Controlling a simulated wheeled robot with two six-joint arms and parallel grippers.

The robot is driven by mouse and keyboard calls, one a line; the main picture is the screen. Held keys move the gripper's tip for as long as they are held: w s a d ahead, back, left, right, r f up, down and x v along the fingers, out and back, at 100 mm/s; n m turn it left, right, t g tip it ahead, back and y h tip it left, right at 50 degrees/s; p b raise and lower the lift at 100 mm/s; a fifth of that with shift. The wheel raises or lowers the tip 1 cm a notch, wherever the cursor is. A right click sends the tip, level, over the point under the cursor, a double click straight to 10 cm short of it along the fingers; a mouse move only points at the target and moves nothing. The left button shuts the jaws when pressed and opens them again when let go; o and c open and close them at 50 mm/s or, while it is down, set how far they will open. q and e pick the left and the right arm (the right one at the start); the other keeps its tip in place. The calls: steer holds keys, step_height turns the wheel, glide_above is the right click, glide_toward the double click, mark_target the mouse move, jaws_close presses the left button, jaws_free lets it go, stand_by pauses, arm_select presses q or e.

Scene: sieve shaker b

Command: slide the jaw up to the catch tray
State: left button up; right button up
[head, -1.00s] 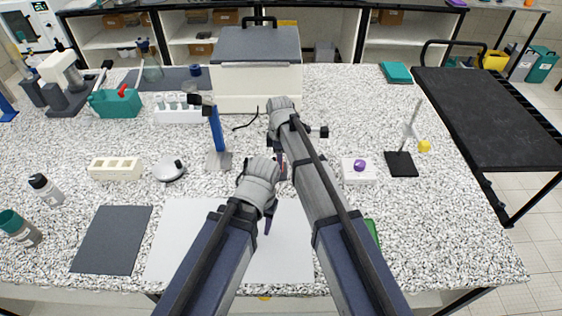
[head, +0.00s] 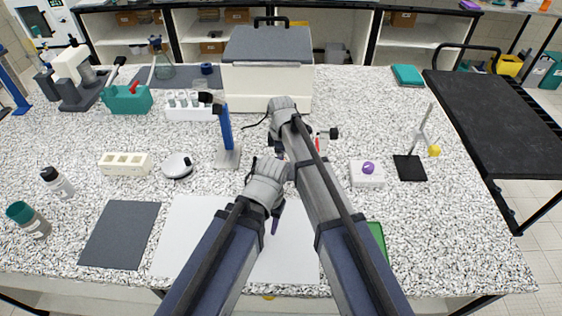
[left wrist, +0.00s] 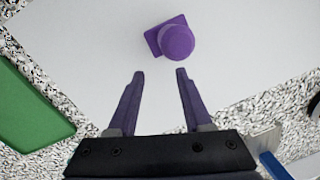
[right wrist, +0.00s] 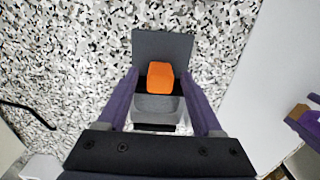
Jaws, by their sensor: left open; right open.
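In the right wrist view an orange block (right wrist: 160,77) sits on a grey and black fixture (right wrist: 163,45) with a flat grey plate; I cannot tell for sure that this is the jaw. My right gripper (right wrist: 159,72) is open, with its purple fingers on either side of the orange block; contact is unclear. In the left wrist view a purple piece with a round knob (left wrist: 177,42) sits on a white sheet. My left gripper (left wrist: 160,73) is open and empty, short of that piece. A green tray (left wrist: 32,112), possibly the catch tray, lies to the left there; my right arm partly covers it in the head view (head: 378,240).
A blue-posted stand (head: 225,130) is left of my grippers. A white box with a grey lid (head: 268,75) stands behind. A white block with a purple knob (head: 367,172) and a black-based stand (head: 410,168) are to the right. A dark mat (head: 120,235) lies front left.

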steer(key=shift+r+p, duration=3.85)
steer(key=shift+r, duration=0.1)
steer(key=shift+f, duration=0.1)
